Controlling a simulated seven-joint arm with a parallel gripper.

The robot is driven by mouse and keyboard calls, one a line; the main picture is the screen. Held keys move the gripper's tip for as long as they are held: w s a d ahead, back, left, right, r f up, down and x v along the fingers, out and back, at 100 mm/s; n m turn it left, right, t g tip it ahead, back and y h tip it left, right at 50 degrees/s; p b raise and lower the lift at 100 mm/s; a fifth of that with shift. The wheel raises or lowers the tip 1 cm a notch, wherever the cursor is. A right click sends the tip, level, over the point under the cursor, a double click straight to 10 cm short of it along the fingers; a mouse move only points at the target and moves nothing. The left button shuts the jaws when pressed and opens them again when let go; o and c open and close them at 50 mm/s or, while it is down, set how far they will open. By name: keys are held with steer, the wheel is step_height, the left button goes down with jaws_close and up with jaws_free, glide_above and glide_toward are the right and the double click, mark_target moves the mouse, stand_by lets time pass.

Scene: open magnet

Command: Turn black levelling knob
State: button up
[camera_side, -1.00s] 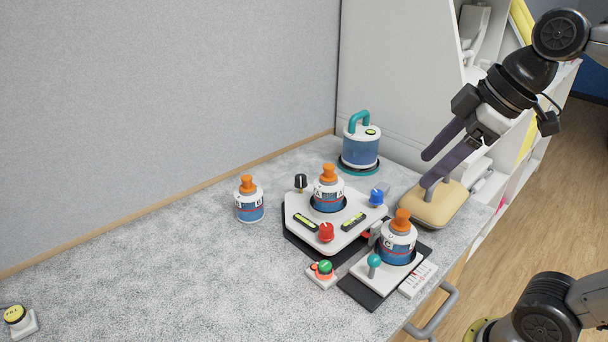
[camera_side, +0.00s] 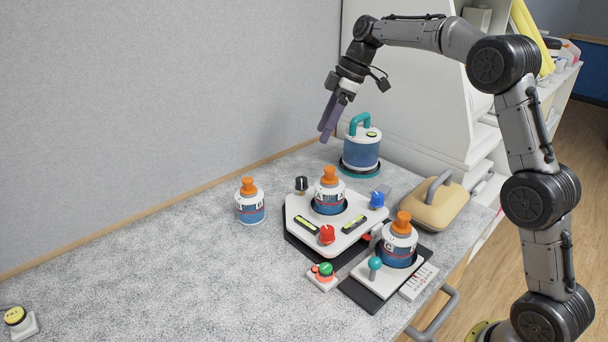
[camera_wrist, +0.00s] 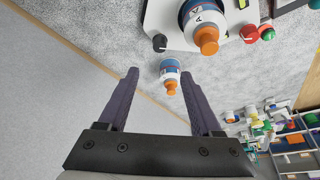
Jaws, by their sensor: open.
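The black levelling knob (camera_side: 301,184) stands at the back left corner of the white levelling plate (camera_side: 287,207). It also shows in the wrist view (camera_wrist: 159,42), near the top, just ahead of and between the fingers. A red knob (camera_side: 327,235) and a blue knob (camera_side: 377,197) stand at the plate's other corners. My gripper (camera_side: 326,132) is open and empty. It hangs in the air well above the table, behind the black knob. In the wrist view my gripper (camera_wrist: 160,82) has its two purple fingers spread wide.
An orange-capped bottle (camera_side: 249,201) stands left of the plate; another bottle (camera_side: 328,193) sits on it. A teal-handled blue canister (camera_side: 361,147) is close behind. A third bottle (camera_side: 397,243) and a beige block (camera_side: 433,208) are to the right. The left table is mostly clear.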

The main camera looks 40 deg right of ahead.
mark_target(302, 179)
steer(key=x, duration=1.4)
steer(key=shift+s+d+f, duration=0.1)
steer(key=shift+s+d, duration=0.05)
steer(key=shift+d, duration=0.1)
jaws_close()
